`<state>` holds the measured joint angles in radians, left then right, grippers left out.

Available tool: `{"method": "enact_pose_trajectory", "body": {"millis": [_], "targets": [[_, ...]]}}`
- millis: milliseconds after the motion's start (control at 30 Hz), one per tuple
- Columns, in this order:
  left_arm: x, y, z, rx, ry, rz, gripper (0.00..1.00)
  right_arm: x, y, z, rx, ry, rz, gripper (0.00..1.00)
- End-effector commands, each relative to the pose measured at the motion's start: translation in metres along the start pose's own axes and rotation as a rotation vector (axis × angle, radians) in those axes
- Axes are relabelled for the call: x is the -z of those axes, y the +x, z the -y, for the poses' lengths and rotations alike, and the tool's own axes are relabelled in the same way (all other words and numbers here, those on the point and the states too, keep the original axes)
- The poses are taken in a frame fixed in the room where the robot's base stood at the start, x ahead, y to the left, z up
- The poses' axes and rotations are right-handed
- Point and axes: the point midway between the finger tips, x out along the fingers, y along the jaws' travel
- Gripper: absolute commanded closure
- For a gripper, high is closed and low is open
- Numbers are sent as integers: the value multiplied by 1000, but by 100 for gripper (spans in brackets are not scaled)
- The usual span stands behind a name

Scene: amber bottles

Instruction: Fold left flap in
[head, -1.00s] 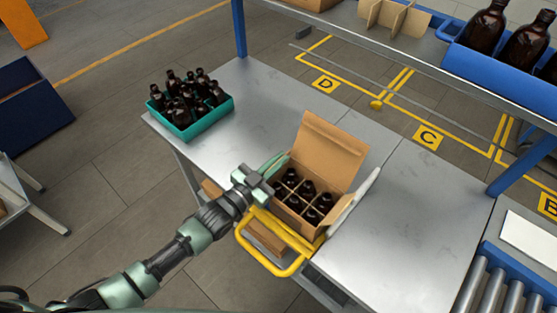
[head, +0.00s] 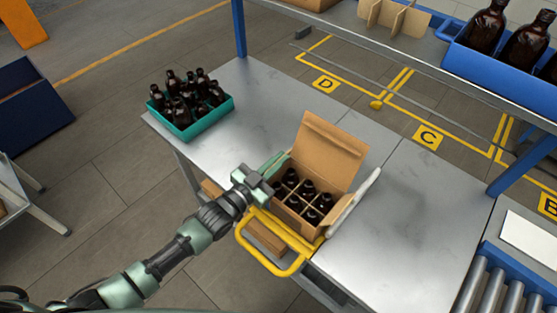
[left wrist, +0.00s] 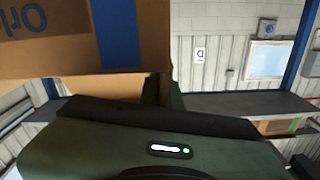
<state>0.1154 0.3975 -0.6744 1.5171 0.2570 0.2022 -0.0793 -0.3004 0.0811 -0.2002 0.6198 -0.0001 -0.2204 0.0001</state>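An open cardboard box (head: 347,158) stands at the front edge of the metal table, its tall back flap raised. Dark bottles (head: 308,187) sit in its divided cells. My left gripper (head: 273,165) is at the box's left side, its fingers along the upper left edge. The left flap is hidden or too small to make out behind the fingers. In the left wrist view, the cardboard with a blue stripe (left wrist: 118,35) fills the upper left, close to the gripper. Whether the fingers are apart or shut does not show. My right gripper is not in view.
A yellow frame (head: 272,262) juts out in front of the box. A pale narrow panel (head: 354,202) leans out at its right. A teal crate (head: 206,121) of bottles stands at the table's back left. The table (head: 395,225) is clear to the right.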

Motion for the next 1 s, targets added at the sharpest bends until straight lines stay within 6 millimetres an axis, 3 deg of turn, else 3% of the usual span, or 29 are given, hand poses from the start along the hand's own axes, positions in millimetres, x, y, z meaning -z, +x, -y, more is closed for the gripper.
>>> {"method": "enact_pose_trajectory", "body": {"millis": [467,1000], "targets": [[-1,0,-3,1,63,1,100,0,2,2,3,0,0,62],[-6,0,-19,0,440,0,100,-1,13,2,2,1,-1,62]]}}
